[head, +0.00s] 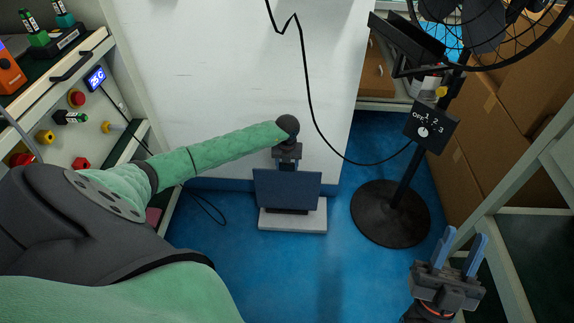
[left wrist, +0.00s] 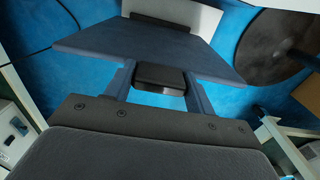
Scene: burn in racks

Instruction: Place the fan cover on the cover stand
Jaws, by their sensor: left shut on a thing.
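The fan cover (head: 287,188) appears to be a dark blue flat panel with a black grip block; it also shows in the left wrist view (left wrist: 150,50). My left gripper (head: 288,165) is shut on that block, its two blue fingers (left wrist: 158,88) on either side. The panel is tilted over a low pale base, which looks like the cover stand (head: 292,222), on the floor by the white wall. The stand's far part shows in the left wrist view (left wrist: 200,15). I cannot tell whether panel and stand touch. My right gripper (head: 461,247) is open and empty at lower right.
A fan (head: 480,35) with a wire cage stands on a round black base (head: 390,214) to the right, with a control dial (head: 423,131). A black cable (head: 310,90) hangs from the wall. Shelving edges both sides; blue floor (head: 290,270) is clear in front.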

